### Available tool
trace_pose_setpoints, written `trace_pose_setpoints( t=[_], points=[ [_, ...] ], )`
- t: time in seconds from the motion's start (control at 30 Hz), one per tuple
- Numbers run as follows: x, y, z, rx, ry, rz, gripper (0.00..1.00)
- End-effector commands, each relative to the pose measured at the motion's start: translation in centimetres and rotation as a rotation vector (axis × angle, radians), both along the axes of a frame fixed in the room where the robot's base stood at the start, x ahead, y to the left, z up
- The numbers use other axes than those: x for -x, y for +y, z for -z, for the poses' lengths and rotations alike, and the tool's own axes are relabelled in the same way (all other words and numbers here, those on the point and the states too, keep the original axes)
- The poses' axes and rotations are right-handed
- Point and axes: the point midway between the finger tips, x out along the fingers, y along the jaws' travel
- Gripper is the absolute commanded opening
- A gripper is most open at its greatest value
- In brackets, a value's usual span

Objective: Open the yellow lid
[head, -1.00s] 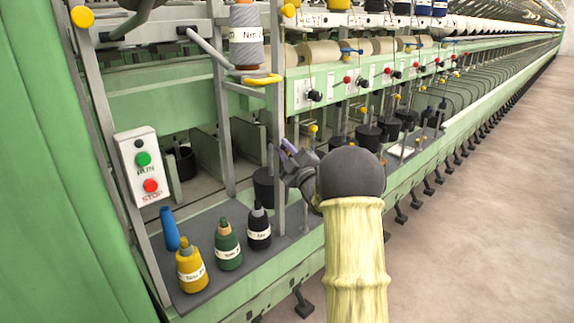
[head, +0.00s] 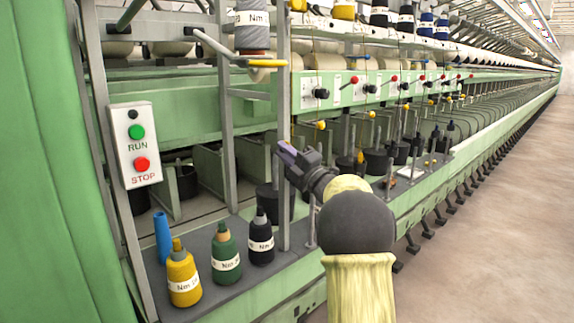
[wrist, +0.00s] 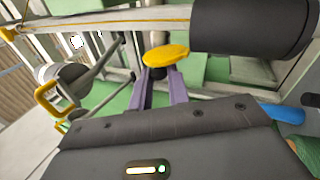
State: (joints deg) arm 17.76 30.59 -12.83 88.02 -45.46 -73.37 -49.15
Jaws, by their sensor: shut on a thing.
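The yellow lid (wrist: 165,55) shows in the wrist view as a round yellow disc with a small dark part under its near edge. My gripper (wrist: 160,88) has two purple fingers, one on each side of that dark part, with a narrow space between them. It is shut on the lid at the fingertips. In the head view my gripper (head: 283,148) is by the upright post, pointing up and left, and I cannot make out the lid there.
A grey upright post (head: 284,110) stands close to my gripper. A dark pot (head: 266,204) is below it. Yellow (head: 184,275), green (head: 226,254) and black (head: 261,238) bobbins and a blue tube (head: 162,237) stand at left. The floor at right is clear.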

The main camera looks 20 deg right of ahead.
Motion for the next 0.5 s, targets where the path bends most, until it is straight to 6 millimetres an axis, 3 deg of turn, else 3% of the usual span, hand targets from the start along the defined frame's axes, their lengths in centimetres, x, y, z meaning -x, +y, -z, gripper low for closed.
trace_pose_setpoints(
  t=[0.03, 0.5],
  points=[
    [-0.04, 0.03, 0.69, 0.018, -0.002, 0.0, 0.0],
    [0.01, 0.12, 0.43, 0.08, -0.024, 0.001, 0.0]
  ],
)
